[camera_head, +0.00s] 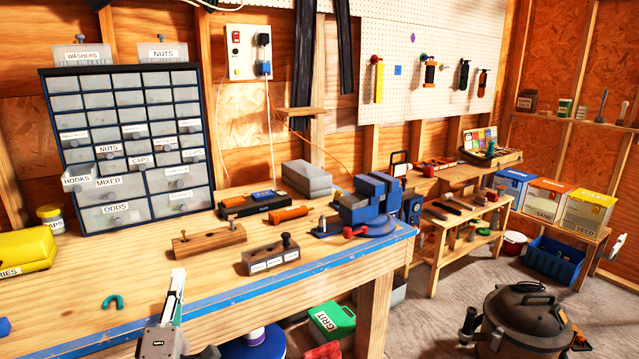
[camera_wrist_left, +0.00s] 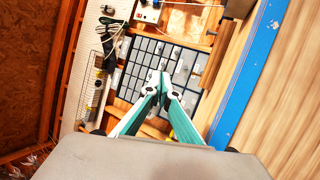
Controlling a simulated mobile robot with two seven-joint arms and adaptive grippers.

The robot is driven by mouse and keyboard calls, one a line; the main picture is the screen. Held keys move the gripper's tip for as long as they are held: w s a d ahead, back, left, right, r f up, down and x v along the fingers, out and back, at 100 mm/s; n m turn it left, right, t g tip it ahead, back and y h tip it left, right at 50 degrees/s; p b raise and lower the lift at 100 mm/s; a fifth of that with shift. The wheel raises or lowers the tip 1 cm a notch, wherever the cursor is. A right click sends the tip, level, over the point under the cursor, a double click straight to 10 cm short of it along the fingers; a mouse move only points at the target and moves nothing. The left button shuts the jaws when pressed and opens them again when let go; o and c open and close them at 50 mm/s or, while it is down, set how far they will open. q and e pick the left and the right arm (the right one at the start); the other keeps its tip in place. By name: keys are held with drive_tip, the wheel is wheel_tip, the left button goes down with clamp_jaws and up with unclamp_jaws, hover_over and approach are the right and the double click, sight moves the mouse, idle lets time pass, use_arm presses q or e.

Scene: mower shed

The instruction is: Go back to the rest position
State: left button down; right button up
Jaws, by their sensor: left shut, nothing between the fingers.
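My left gripper (camera_head: 177,272) stands upright over the front edge of the workbench (camera_head: 330,262), at the lower left of the head view. Its fingers are together and hold nothing. In the left wrist view the fingertips (camera_wrist_left: 160,78) also meet, in front of the distant drawer cabinet, with empty space around them. A pale piece (camera_head: 612,240) at the right edge of the head view may be part of my right gripper; its fingers cannot be made out.
Near the left gripper lie a teal horseshoe-shaped piece (camera_head: 113,302) and a wooden block with holes (camera_head: 208,241). The drawer cabinet (camera_head: 128,145) and a blue vise (camera_head: 375,200) stand on the bench. A dark round canister (camera_head: 525,318) stands on the floor at right.

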use_arm(q)
drive_tip(key=s+d+f+m+g+h, duration=0.35)
drive_tip(key=s+d+f+m, duration=0.2)
drive_tip(key=f+m, duration=0.35)
drive_tip(key=s+d+f+m+g+h, duration=0.2)
drive_tip(key=s+d+f+m+h, duration=0.35)
drive_tip(key=f, duration=0.55)
drive_tip(key=s+a+f+m+g+y, duration=0.1)
drive_tip(key=s+f+m+g, duration=0.5)
drive_tip(key=s+f, duration=1)
drive_tip(key=f+m+y, duration=0.1)
drive_tip(key=m, duration=0.2)
drive_tip(key=shift+s+a+y, duration=0.15)
drive_tip(key=shift+a+y, duration=0.1)
drive_tip(key=shift+y, duration=0.05)
